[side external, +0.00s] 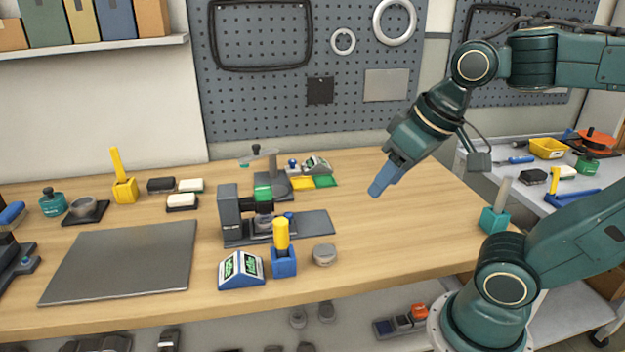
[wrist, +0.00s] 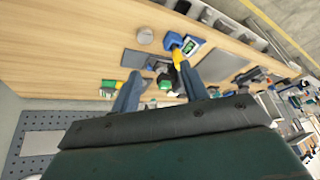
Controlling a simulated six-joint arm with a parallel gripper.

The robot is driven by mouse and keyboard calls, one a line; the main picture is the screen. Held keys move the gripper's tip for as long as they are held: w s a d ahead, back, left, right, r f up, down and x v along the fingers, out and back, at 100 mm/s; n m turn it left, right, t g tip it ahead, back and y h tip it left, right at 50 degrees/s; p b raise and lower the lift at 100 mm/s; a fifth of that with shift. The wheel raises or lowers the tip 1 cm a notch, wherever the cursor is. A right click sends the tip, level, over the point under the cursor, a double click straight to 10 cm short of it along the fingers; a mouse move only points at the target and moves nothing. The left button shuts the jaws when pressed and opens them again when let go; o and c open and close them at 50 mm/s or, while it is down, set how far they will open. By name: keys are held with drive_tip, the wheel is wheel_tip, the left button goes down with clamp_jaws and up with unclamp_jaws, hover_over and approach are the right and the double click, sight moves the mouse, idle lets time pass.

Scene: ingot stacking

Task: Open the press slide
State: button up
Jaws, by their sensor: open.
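The press (side external: 229,214) is a dark grey upright frame with a black arm and a green top, standing mid-table on a flat base. A flat grey plate (side external: 314,223) extends from the base to the right; I cannot tell how far the slide is out. A round grey piece sits under the press arm, partly hidden. My gripper (side external: 384,180) hangs in the air to the right of and above the press, apart from it, fingers tilted down and left. In the wrist view my gripper (wrist: 158,88) has its two blue fingers spread, with the press beyond them and nothing held.
A blue holder with a yellow handle (side external: 281,234), a blue display box (side external: 241,269) and a grey puck (side external: 325,254) stand in front of the press. A dark grey mat (side external: 122,262) lies at left. A scale-like device (side external: 274,180) stands behind. The table's right side is mostly clear.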

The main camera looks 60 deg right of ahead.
drive_tip(key=w+d+r+m+g, duration=0.1)
drive_tip(key=w+d+r+m, duration=0.1)
drive_tip(key=w+m, duration=0.5)
drive_tip(key=m+g, duration=0.4)
drive_tip(key=m, duration=1.1)
hover_over(288, 213)
wheel_tip(288, 213, down, 11)
drive_tip(key=shift+f, duration=0.15)
drive_tip(key=shift+f, duration=0.1)
wheel_tip(288, 213, down, 14)
drive_tip(key=shift+s+r, duration=0.1)
drive_tip(key=shift+r, duration=0.1)
